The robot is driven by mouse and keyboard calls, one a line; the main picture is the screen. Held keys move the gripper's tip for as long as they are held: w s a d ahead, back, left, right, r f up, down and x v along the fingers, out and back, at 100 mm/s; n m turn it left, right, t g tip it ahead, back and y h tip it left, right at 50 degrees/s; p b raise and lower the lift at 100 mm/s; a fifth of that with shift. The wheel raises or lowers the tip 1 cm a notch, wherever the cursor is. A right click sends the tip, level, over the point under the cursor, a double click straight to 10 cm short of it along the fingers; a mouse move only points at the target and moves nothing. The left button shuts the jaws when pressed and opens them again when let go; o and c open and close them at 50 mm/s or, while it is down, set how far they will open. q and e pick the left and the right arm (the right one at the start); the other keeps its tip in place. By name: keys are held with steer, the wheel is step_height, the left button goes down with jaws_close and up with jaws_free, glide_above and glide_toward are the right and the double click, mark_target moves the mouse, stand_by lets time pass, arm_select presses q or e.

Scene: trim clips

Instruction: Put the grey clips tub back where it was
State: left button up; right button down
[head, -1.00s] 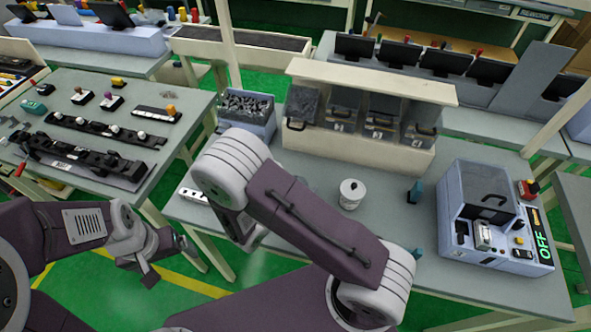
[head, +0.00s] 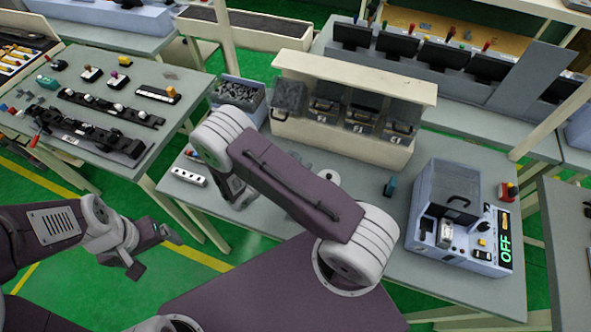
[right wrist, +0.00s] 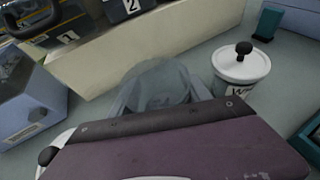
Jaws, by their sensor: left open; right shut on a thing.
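My right gripper (head: 238,193) is low over the grey-green bench, largely hidden behind my own arm in the head view. In the right wrist view it is shut on a pale, see-through grey shape (right wrist: 160,85), which seems to be the grey clips tub. Its outline is blurred and its contents do not show. It is in front of the cream shelf unit (head: 425,90), left of a white lidded jar (right wrist: 243,68). My left gripper (head: 155,253) is open and empty above the green floor.
The shelf unit has numbered bays with grey handled fronts. A blue-grey bin of grey pieces (head: 240,94) stands left of it. A control box (head: 462,215) reading OFF is at right. A teal piece (head: 390,186) stands on the bench. A white strip (head: 188,176) lies at left.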

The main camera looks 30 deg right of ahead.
steer(key=shift+f, duration=0.15)
step_height(320, 180, down, 4)
steer(key=shift+a+r, duration=0.15)
steer(key=shift+f, duration=0.3)
steer(key=shift+c, duration=2.4)
jaws_free()
